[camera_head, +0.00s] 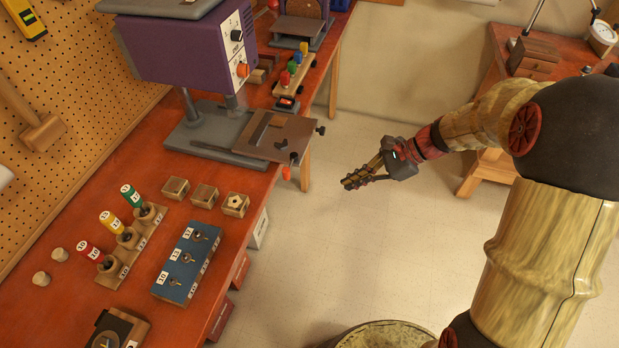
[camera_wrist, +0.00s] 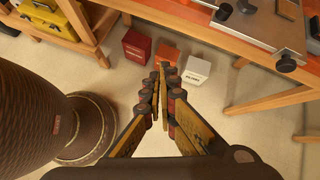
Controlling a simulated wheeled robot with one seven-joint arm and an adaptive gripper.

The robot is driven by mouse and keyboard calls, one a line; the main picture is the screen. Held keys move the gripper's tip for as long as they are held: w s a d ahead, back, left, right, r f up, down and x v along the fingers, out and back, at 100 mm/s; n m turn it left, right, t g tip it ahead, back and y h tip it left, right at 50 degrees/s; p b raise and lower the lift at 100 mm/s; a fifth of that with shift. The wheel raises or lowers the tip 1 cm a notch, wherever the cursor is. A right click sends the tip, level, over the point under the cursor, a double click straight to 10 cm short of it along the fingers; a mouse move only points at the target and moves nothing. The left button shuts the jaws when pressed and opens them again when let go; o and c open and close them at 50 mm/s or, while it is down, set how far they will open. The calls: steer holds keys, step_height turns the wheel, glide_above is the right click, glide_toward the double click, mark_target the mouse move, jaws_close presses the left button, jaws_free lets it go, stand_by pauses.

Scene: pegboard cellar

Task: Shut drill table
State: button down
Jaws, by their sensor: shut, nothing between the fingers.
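The drill table (camera_head: 285,138) is a flat grey-brown plate on the purple drill press (camera_head: 215,45). It juts out past the front edge of the bench, with dark knobs at its outer side and an orange-red tip hanging below. In the wrist view the drill table (camera_wrist: 262,22) shows at the top right, partly cut off by the frame. My gripper (camera_head: 347,183) is shut and empty, over open floor to the right of the table and apart from it. In the wrist view the fingertips of my gripper (camera_wrist: 164,76) are close together, left of the table's knob.
The red-brown bench (camera_head: 190,222) holds a blue numbered block (camera_head: 187,262), wooden blocks and colored-handled tools. Boxes, including a white one (camera_wrist: 196,70) and a red one (camera_wrist: 137,46), stand on the floor by the bench. Pale floor (camera_head: 380,250) is clear around my gripper.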

steer(key=w+a+f+m+b, duration=0.1)
steer(key=a+b, duration=0.1)
steer(key=a, duration=0.4)
steer(key=w+a+f+m+b, duration=0.1)
steer(key=w+a+b, duration=0.1)
steer(key=a, duration=0.4)
steer(key=shift+w+a+f+m+t+y+b, duration=0.3)
steer(key=shift+a+m+t+y+b, duration=0.1)
steer(key=shift+b, duration=0.05)
steer(key=w+a+p, duration=0.1)
steer(key=a, duration=0.3)
steer(key=w+a+p, duration=0.1)
steer(key=w+a, duration=0.1)
steer(key=a, duration=0.2)
steer(key=w+a+p, duration=0.1)
steer(key=a+p, duration=0.1)
steer(key=a, duration=0.3)
steer(key=shift+w, duration=0.4)
steer(key=shift+d, duration=0.15)
